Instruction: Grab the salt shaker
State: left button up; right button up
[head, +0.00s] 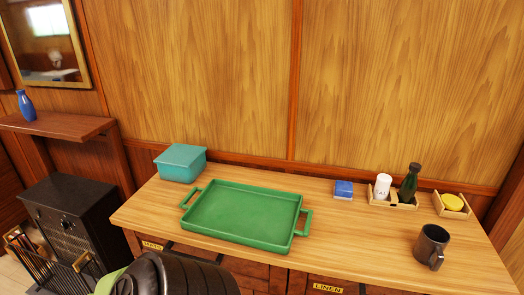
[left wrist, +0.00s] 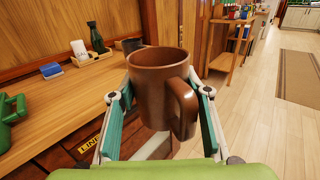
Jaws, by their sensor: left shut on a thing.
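The salt shaker (head: 382,186) is a white cylinder with dark lettering. It stands upright in a small wooden caddy (head: 378,202) on the counter, beside a dark green bottle (head: 409,182). In the left wrist view the salt shaker (left wrist: 79,48) is at the upper left, well beyond my gripper and apart from it. My left gripper (left wrist: 160,100) is shut on a brown mug (left wrist: 155,88), held upright with its handle to the right. The fingertips of my left gripper do not show in the head view. My right gripper is in neither view.
On the counter (head: 345,235) stand a green tray (head: 300,213), a teal box (head: 180,164), a blue box (head: 343,190), a wooden holder (head: 453,214) with a yellow item (head: 452,201), and a dark mug (head: 431,246). The counter right of the tray has free room.

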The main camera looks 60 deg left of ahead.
aim_at(382, 186)
jog(key=i+u, duration=0.15)
jog(key=u, duration=1.05)
